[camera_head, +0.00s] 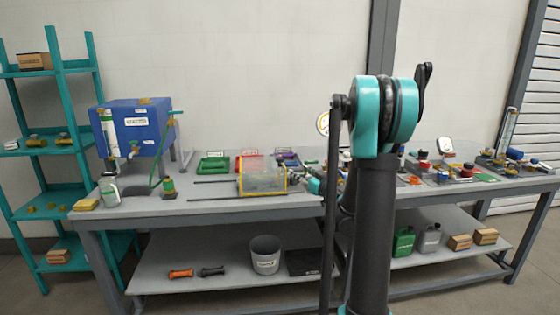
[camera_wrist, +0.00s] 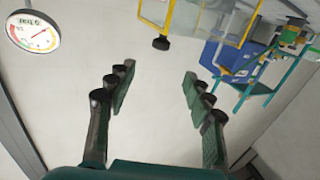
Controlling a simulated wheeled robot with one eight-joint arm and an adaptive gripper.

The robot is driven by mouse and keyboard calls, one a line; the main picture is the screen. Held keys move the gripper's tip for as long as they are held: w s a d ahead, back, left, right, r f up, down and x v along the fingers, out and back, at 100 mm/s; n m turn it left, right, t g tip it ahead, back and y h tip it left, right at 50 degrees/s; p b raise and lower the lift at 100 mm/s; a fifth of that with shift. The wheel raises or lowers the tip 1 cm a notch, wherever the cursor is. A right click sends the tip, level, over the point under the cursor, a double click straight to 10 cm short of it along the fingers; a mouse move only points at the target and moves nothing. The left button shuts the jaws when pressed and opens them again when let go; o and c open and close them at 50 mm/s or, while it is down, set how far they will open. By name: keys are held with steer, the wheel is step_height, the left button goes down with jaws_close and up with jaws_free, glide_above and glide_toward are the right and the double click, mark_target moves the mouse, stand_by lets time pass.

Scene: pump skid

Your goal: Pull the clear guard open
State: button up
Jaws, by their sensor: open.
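The clear guard (camera_head: 262,180) is a see-through box with a yellow frame on the bench, left of my arm in the head view. In the wrist view its yellow-edged clear panel (camera_wrist: 222,18) shows at the top, with a dark knob (camera_wrist: 161,43) at its lower left corner. My gripper (camera_wrist: 158,74) is open, with nothing between its fingers. The knob appears just beyond the gap between the fingertips, apart from them. In the head view my gripper (camera_head: 312,183) is close to the guard's right end, partly hidden by my arm.
A round pressure gauge (camera_wrist: 33,32) shows at upper left in the wrist view. A blue tank (camera_head: 139,127) stands on the bench at left. Two dark rails (camera_head: 215,198) extend left of the guard. Coloured trays (camera_head: 213,163) lie behind it. My arm hides part of the bench.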

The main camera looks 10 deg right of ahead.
mark_target(282, 160)
steer(key=x, duration=1.6)
steer(key=shift+w+a, duration=0.15)
steer(key=shift+w, duration=0.1)
jaws_close()
